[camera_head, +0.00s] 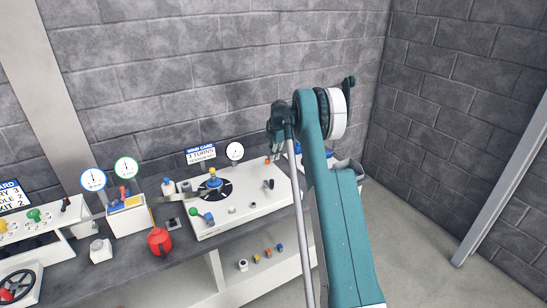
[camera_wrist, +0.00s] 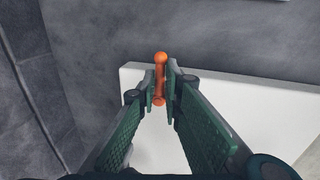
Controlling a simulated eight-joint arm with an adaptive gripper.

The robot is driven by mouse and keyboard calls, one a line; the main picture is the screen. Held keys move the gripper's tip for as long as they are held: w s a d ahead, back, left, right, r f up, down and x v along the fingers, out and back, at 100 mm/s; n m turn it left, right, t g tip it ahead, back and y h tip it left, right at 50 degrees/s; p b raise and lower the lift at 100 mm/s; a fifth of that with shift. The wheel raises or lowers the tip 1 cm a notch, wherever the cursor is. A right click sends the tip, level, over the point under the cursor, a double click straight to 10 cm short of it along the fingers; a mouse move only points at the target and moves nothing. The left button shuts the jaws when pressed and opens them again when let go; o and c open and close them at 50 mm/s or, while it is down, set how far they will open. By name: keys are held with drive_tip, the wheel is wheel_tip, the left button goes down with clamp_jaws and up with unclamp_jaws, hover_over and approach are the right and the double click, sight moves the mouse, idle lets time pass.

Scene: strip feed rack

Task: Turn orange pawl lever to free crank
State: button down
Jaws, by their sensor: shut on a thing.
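The orange pawl lever (camera_wrist: 161,64) stands between the fingertips of my gripper (camera_wrist: 160,92) in the wrist view. It has a rounded top end and a rounded lower end near the edge of a white panel (camera_wrist: 240,112). My gripper is shut on it, with a green-padded finger on either side. In the head view, a small orange piece (camera_head: 267,160) shows at the back right of the white box (camera_head: 240,212), partly screened by my arm. A black disc with a yellow-and-blue knob (camera_head: 213,182) sits on that box; I cannot tell whether it is the crank.
Brick walls close off the back and right. Small coloured pieces (camera_head: 268,253) sit below.

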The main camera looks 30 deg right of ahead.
drive_tip(key=shift+w+r, duration=0.1)
drive_tip(key=shift+w, duration=0.05)
drive_tip(key=c, duration=2.5)
unclamp_jaws()
wheel_tip(320, 180, up, 12)
drive_tip(key=s, duration=0.2)
drive_tip(key=shift+s, duration=0.25)
